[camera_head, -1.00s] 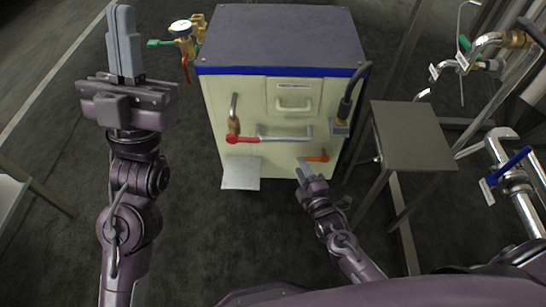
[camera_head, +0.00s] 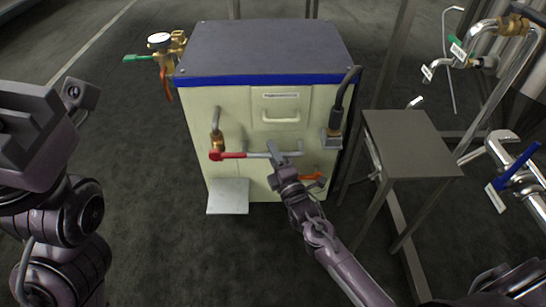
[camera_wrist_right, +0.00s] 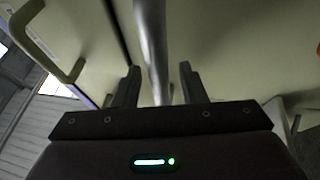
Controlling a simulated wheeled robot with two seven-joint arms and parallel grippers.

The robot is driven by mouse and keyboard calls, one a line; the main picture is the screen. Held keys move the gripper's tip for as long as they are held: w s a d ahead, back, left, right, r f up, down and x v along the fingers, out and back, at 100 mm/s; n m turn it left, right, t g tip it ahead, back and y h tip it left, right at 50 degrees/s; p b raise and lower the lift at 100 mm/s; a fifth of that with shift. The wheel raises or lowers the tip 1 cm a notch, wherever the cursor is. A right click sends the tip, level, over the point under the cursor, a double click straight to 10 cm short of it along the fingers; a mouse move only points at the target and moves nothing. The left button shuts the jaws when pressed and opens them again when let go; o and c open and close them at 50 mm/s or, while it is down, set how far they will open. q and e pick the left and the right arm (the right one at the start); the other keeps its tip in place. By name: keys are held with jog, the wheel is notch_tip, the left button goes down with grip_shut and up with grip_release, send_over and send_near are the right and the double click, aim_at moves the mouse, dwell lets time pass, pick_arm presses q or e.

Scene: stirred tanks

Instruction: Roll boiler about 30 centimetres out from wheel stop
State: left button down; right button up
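The boiler (camera_head: 270,108) is a cream cabinet with a blue band and dark grey top, standing upright on the floor. A grey horizontal bar handle (camera_head: 257,155) crosses its front. My right gripper (camera_head: 286,152) is at the right end of this bar. In the right wrist view the right gripper (camera_wrist_right: 160,85) is open, with the bar (camera_wrist_right: 152,45) between its two fingers and a gap on each side. My left gripper (camera_head: 35,130) is partly cut off at the left edge; its fingers cannot be made out. I cannot make out a wheel stop.
A red-handled valve (camera_head: 228,156) and an orange lever (camera_head: 311,177) are on the boiler front. A pale plate (camera_head: 228,197) juts out low in front. A grey side table (camera_head: 408,142) stands close on the right, pipes beyond it. The floor at front left is clear.

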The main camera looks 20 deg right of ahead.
jog(key=shift+c, duration=0.4)
grip_shut()
